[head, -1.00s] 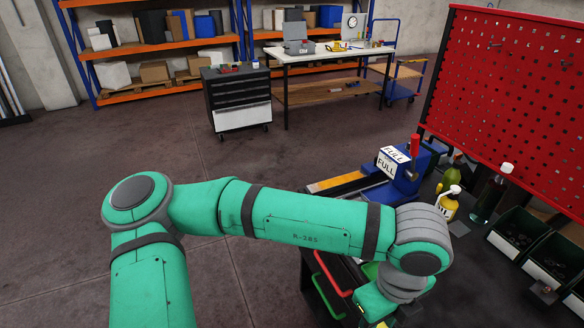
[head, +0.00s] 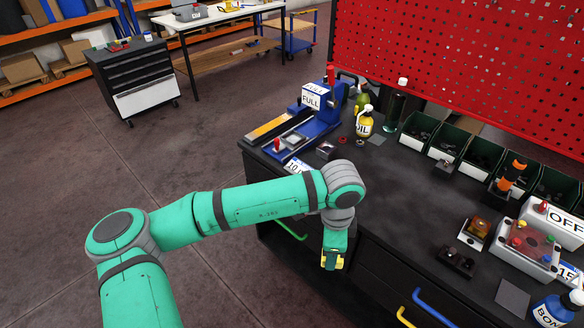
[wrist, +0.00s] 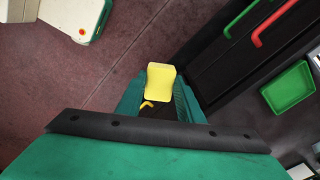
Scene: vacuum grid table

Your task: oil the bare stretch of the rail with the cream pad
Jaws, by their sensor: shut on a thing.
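My gripper (head: 333,260) is shut on the cream pad, which looks yellow and block-like in the wrist view (wrist: 160,80). It holds the pad in the air in front of the bench's drawer front, below the bench top. The blue fixture (head: 323,122) stands at the bench's far left end, well away from the gripper. A long rail-like strip (head: 270,127) with a yellow-orange stretch runs along its left side. I cannot tell which stretch is bare. A yellow bottle marked OIL (head: 364,124) stands right of the fixture.
Green bins (head: 420,131) line the back of the dark bench (head: 390,185) below a red pegboard (head: 450,60). A box marked OFF (head: 553,222) and a blue bottle (head: 553,310) stand at the right. The bench's middle is mostly clear. Drawer handles (head: 433,306) stick out in front.

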